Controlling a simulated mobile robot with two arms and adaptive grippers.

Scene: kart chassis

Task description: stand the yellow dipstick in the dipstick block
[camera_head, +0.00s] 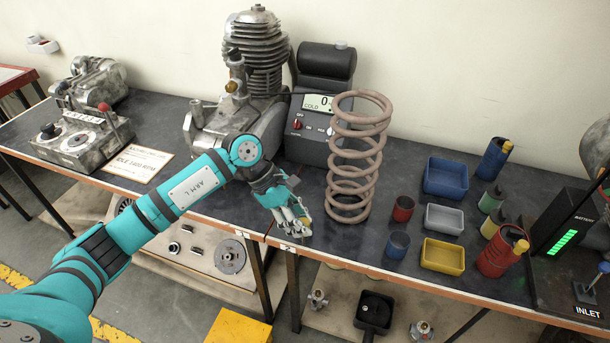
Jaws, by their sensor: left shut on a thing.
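My left gripper (291,211) is near the front edge of the workbench, left of the coil spring. Its fingers are shut on a small yellow thing, which I take to be the yellow dipstick (303,221). Only a bit of yellow shows at the fingertips; the fingers hide the rest, so its tilt cannot be told. I cannot pick out the dipstick block for certain. My right gripper is not in view.
A tall brown coil spring (353,172) stands just right of the gripper. The engine (257,60) and a dark tester with a display (318,102) stand behind. Small cups, blue (445,178), grey and yellow trays, and several coloured cylinders (500,258) fill the right.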

